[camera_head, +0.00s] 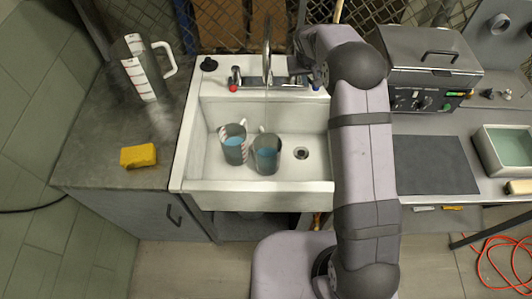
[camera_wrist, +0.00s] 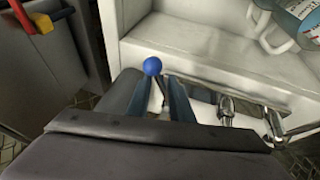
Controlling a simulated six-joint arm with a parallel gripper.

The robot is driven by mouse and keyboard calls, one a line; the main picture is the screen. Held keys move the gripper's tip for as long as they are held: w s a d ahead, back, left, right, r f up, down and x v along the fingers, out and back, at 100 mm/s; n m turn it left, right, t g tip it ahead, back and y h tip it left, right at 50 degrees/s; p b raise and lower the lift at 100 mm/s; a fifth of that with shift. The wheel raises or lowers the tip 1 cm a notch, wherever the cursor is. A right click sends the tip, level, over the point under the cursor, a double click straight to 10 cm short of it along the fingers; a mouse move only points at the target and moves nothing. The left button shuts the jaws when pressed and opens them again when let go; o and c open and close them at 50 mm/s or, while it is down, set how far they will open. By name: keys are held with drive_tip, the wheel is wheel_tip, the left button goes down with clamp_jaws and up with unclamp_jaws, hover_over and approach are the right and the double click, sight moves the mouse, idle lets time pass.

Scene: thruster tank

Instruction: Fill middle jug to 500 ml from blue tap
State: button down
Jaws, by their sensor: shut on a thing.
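The blue tap (camera_head: 316,88) is on the right of the sink's back ledge. In the wrist view its blue knob (camera_wrist: 152,66) sticks out past my fingers on a thin lever. My gripper (camera_wrist: 168,95) is shut on this lever. In the head view my arm hides most of the gripper. Two jugs stand upright side by side in the sink. The left one (camera_head: 234,143) has red-striped markings and the right one (camera_head: 266,155) stands under the spout (camera_head: 267,45). Both show blue inside. A faint thin stream seems to fall towards the right jug. The fill levels cannot be read.
A tall marked jug (camera_head: 148,80) stands on the left counter, with a yellow sponge (camera_head: 138,156) in front. The red tap (camera_head: 233,86) is left of the spout. The sink (camera_head: 210,187) has free floor around its drain (camera_head: 301,153). A metal box (camera_head: 425,65) stands right of my arm.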

drive_tip(key=shift+s+a+f, duration=0.1)
drive_tip(key=shift+s+a, duration=0.35)
drive_tip(key=shift+a, duration=0.35)
drive_tip(key=shift+w+a+b, duration=0.1)
drive_tip(key=shift+a+b, duration=0.3)
drive_tip(key=shift+a, duration=0.35)
drive_tip(key=shift+w+a+r, duration=0.1)
drive_tip(key=shift+a+r, duration=0.1)
drive_tip(key=shift+r, duration=0.05)
